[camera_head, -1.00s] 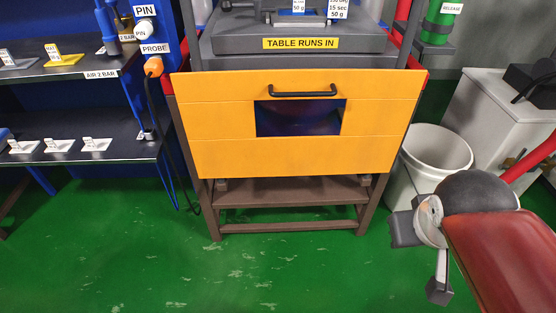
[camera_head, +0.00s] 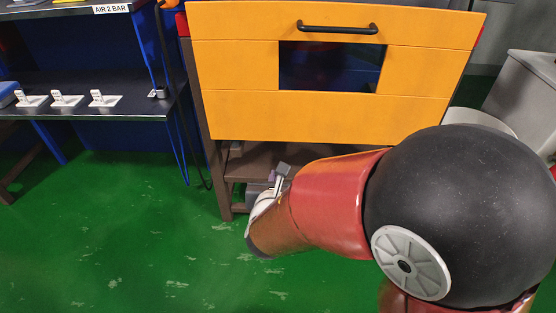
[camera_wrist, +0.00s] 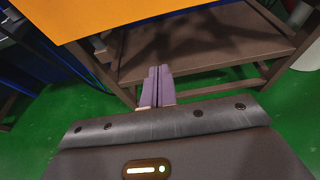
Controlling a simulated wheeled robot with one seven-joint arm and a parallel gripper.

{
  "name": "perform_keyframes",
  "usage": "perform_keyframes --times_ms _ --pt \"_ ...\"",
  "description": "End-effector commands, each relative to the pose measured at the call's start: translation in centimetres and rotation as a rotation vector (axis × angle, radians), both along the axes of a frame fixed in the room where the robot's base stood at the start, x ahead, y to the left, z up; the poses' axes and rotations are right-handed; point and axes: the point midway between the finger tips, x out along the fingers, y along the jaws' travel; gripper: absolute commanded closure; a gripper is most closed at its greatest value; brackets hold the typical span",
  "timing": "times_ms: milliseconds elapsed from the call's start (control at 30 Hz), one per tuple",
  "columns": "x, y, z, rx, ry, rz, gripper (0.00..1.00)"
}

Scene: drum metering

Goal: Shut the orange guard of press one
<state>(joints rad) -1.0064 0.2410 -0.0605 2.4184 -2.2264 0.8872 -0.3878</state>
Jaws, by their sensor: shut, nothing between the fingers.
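The orange guard (camera_head: 335,115) hangs across the front of the press in the head view. It has a black bar handle (camera_head: 337,28) near its top and a dark window below that. My gripper (camera_head: 283,170) is low, below the guard's bottom edge and in front of the brown stand, partly hidden by my arm. In the wrist view my two purple fingers (camera_wrist: 157,70) are together and empty, pointing toward the stand. The guard's underside edge (camera_wrist: 100,15) shows above them at the top left. I see no contact between fingers and guard.
The press stand's brown shelf (camera_wrist: 215,40) lies beyond my fingers. A dark bench (camera_head: 130,105) with small white stands is at the left. A pale bin (camera_head: 480,122) and grey cabinet (camera_head: 528,95) are at the right. Green floor (camera_head: 120,240) is clear at the lower left.

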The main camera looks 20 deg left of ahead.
Motion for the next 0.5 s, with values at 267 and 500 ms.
perform_keyframes --times_ms 267,500 --pt "3.4 1.0 -1.5 -0.006 -0.001 0.006 1.0" --pt "8.2 2.1 -3.2 -0.005 -0.001 0.004 1.0"
